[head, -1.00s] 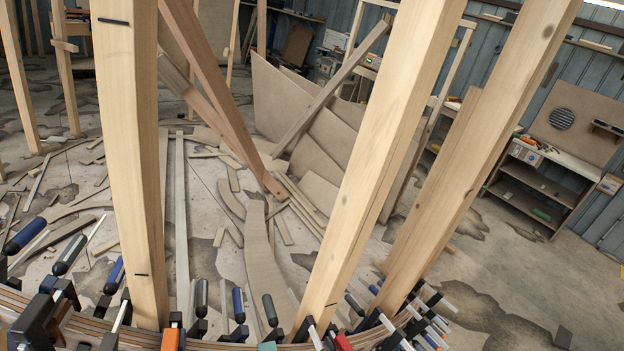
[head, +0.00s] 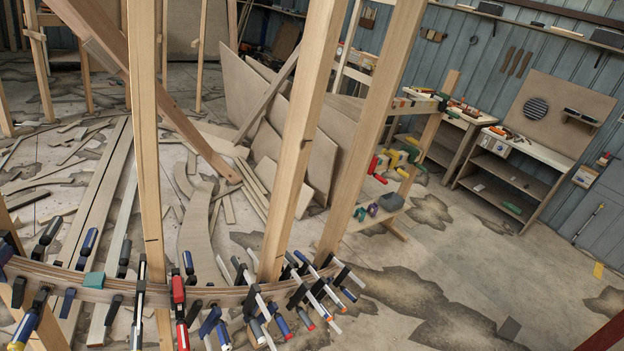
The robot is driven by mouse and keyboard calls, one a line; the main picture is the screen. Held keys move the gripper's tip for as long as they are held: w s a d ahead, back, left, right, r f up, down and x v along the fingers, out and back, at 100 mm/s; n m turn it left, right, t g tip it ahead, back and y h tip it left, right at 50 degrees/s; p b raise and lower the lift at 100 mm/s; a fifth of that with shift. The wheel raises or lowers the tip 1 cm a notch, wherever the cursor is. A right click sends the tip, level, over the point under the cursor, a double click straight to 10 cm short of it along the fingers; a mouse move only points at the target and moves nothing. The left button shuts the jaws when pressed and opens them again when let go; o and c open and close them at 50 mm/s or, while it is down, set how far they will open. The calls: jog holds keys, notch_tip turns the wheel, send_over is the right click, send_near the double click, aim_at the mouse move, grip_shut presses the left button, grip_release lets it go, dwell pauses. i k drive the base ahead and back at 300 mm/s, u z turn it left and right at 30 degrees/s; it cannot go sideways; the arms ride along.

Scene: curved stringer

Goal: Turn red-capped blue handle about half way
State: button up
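A curved laminated wooden stringer (head: 88,290) runs across the lower left, lined with several bar clamps. At its right end, handles with red and blue parts point down and to the right. One is a blue and red handle (head: 303,318); a similar one (head: 281,326) is beside it. I cannot tell which of these is the red-capped blue handle. A red clamp (head: 178,291) is farther left on the stringer. My gripper is not in view.
Upright wooden posts (head: 297,140) stand in front of and along the stringer, partly blocking the way to the clamps. A rack with coloured clamps (head: 396,160) stands behind. A workbench (head: 520,165) is at the right wall. The floor at lower right is mostly clear.

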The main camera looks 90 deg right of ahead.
aim_at(286, 333)
jog(key=z, duration=0.05)
jog(key=k, duration=0.35)
jog(key=z, duration=1.8)
jog(key=k, duration=0.85)
jog(key=z, duration=0.1)
jog(key=i, duration=0.85)
jog(key=u, duration=0.05)
